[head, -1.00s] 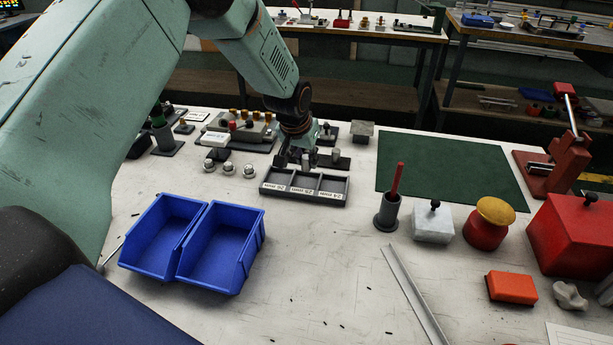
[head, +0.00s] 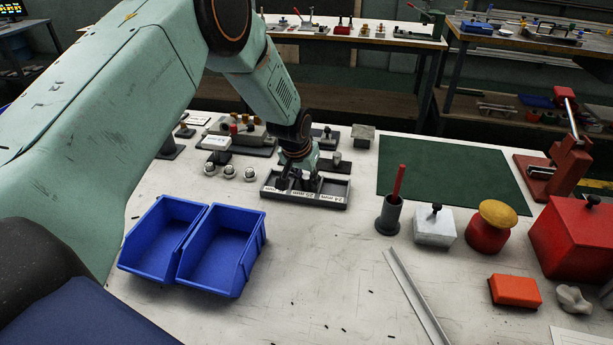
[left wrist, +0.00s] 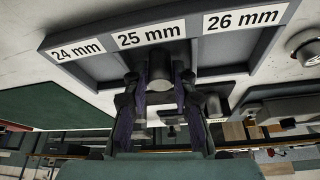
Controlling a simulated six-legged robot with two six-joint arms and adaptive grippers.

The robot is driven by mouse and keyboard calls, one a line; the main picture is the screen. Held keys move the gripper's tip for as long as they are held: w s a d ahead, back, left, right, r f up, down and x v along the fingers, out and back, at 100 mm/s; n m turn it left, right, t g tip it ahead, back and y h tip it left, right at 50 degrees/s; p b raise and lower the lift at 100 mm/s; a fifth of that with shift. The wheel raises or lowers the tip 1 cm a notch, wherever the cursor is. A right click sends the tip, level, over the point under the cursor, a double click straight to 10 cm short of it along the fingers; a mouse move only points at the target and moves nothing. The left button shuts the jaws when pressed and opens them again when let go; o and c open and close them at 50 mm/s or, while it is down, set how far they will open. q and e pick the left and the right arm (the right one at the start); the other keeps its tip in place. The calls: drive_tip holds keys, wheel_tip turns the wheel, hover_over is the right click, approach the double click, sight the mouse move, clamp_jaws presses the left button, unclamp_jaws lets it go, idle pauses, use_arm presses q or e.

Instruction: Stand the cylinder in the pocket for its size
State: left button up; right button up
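A three-pocket grey tray (head: 333,203) stands on the bench. In the left wrist view, where it appears upside down in depth, its labels read 24 mm (left wrist: 76,50), 25 mm (left wrist: 151,34) and 26 mm (left wrist: 244,18). My left gripper (head: 297,187) points down over the tray's middle. In the left wrist view my left gripper (left wrist: 158,85) has its fingers on both sides of a grey metal cylinder (left wrist: 160,68) and appears shut on it. The cylinder is at the 25 mm pocket; I cannot tell how deep it sits. My right gripper is out of view.
Another grey cylinder (head: 337,158) stands on a dark plate behind the tray. Several shiny knobs (head: 229,172) stand left of the tray. Blue bins (head: 222,250) are in front left. A grey cup with a red stick (head: 388,215) stands to the right.

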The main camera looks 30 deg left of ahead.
use_arm(q)
drive_tip(key=shift+o, duration=0.3)
drive_tip(key=shift+w+f, duration=0.1)
drive_tip(key=shift+w, duration=0.05)
drive_tip(key=shift+r, duration=0.5)
drive_tip(key=p+v, duration=0.2)
drive_tip(key=v, duration=0.9)
drive_tip(key=shift+s+r+p, duration=0.2)
drive_tip(key=shift+r+p, duration=0.1)
drive_tip(key=shift+s, duration=0.1)
drive_tip(key=shift+r, duration=0.1)
